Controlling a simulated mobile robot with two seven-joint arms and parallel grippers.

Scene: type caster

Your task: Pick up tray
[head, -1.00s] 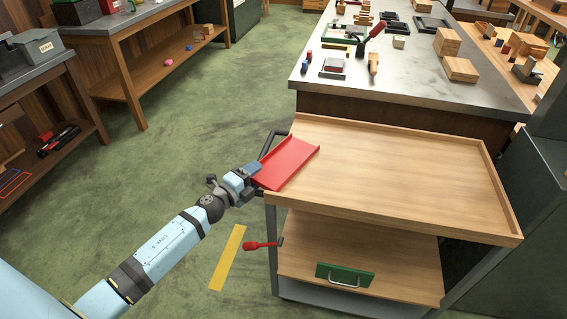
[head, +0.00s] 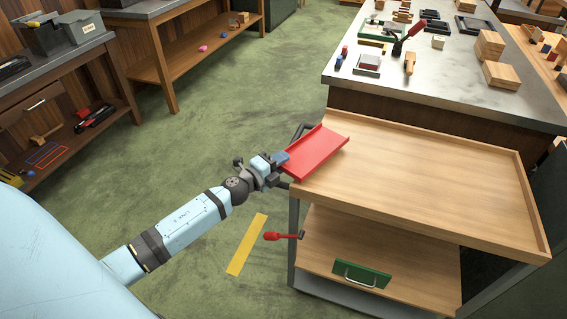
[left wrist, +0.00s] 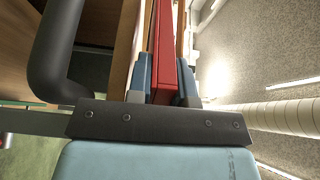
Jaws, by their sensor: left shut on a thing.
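The red tray (head: 318,152) is at the left end of the wooden cart top (head: 430,190), its near-left edge at the cart's rim. My left gripper (head: 281,160) is shut on that edge of the tray. In the left wrist view the red tray (left wrist: 163,50) sits between the two blue fingers of my left gripper (left wrist: 163,85). I cannot tell whether the tray touches the cart top or is slightly above it. My right gripper is not in view.
The cart's dark handle (head: 300,130) is close beside my left gripper. A metal-topped bench (head: 440,75) with tools stands behind. The cart top is otherwise clear.

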